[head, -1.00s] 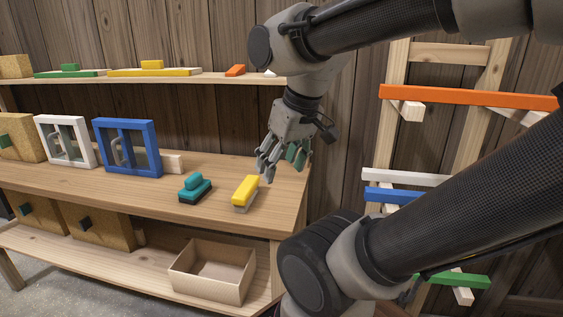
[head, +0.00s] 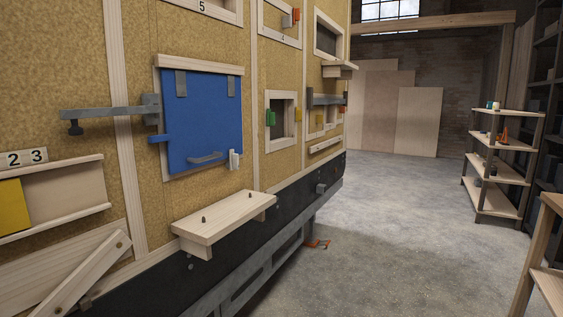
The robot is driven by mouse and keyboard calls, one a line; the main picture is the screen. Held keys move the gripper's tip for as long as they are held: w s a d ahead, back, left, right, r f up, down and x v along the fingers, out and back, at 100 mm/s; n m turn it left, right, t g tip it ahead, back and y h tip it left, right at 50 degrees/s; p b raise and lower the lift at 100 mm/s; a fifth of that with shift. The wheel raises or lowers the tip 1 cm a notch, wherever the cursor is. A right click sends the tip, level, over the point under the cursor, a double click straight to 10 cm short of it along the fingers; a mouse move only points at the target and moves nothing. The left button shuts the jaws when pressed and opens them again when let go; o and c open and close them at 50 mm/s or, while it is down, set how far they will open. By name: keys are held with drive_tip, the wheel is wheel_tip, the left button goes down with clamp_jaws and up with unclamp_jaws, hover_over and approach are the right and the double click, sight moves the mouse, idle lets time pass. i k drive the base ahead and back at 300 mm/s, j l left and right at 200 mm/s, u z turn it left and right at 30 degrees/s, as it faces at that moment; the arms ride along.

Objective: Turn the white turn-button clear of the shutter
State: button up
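The blue shutter (head: 204,115) hangs closed in a pale wooden frame on the trailer wall, left of the picture's middle. It has grey hinge straps at the top and a grey handle (head: 204,157) low on its face. The small white turn-button (head: 235,160) stands upright at the shutter's lower right corner. It seems to overlap the shutter's edge, though it is small here. My gripper is not in view.
A grey metal bar (head: 105,113) sticks out left of the shutter. A wooden ledge (head: 222,218) with two dark pegs juts out below it. Open floor (head: 400,200) lies to the right, with a shelf rack (head: 497,170) beyond.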

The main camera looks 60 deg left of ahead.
sight(233, 157)
drive_tip(key=u, duration=2.55)
drive_tip(key=i+j+z, duration=0.7)
drive_tip(key=i, duration=0.05)
